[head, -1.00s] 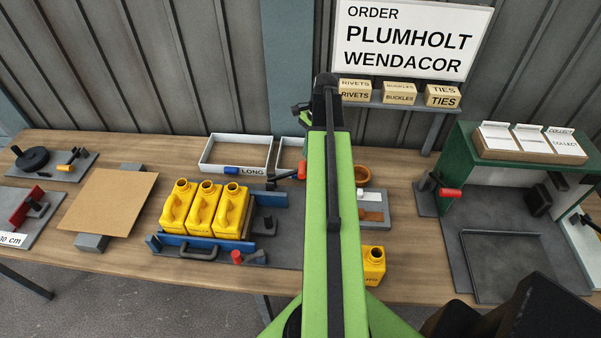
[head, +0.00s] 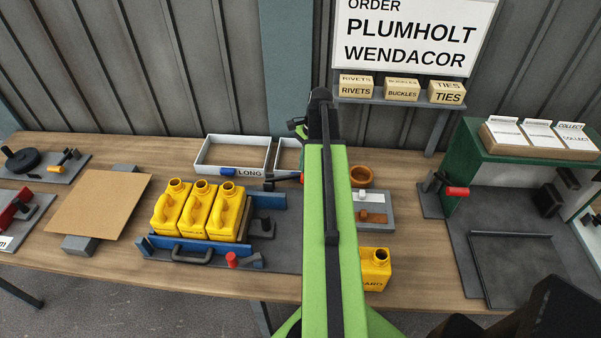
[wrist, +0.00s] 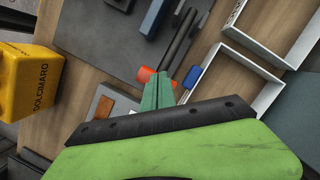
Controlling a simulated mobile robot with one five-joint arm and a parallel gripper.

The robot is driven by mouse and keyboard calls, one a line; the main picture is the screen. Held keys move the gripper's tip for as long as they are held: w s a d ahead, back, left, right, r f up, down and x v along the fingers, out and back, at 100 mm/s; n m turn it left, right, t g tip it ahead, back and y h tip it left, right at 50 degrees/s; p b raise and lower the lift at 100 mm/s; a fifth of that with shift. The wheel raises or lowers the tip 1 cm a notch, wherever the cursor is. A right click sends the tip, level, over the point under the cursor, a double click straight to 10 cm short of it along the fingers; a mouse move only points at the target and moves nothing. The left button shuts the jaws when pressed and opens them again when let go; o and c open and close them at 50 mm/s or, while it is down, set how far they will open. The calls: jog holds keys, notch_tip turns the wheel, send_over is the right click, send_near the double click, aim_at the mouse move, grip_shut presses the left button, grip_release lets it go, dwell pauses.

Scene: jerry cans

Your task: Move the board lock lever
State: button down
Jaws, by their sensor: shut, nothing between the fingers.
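A dark lever with an orange-red handle (head: 290,178) stands at the back right of the grey fixture board (head: 287,258). My arm partly hides it in the head view. In the wrist view the orange handle (wrist: 146,74) sits close to the tips of my gripper (wrist: 158,78), with the dark lever rod running up and right from it. My gripper's green fingers are together and hold nothing. I cannot tell whether they touch the handle. Three yellow jerry cans (head: 198,210) stand in a row on the board behind a blue rail (head: 190,247).
White trays (head: 232,153) lie behind the board, one with a blue tab (wrist: 193,77). A single yellow can (head: 376,268) stands right of my arm. A small red knob (head: 232,260) is at the board's front. A green stand (head: 470,140) is at the right.

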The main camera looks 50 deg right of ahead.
notch_tip(320, 180, down, 3)
jog(key=shift+f+b, duration=0.2)
jog(key=shift+b, duration=1)
jog(key=shift+r, duration=0.15)
jog(key=shift+s+d+r+p, duration=0.15)
jog(key=shift+d+p, duration=0.1)
jog(key=shift+d, duration=0.25)
jog(key=shift+s+d+r+p, duration=0.1)
jog(key=shift+d+r+p, duration=0.1)
jog(key=shift+d, duration=0.3)
jog(key=shift+s+d+r+p, duration=0.15)
jog(key=shift+d+p, duration=0.1)
jog(key=shift+d, duration=0.25)
jog(key=shift+w, duration=0.1)
jog(key=shift+r, duration=0.1)
jog(key=w+p+v, duration=0.1)
jog(key=p+v, duration=1.6)
jog(key=shift+s, duration=0.45)
jog(key=shift+r, duration=0.1)
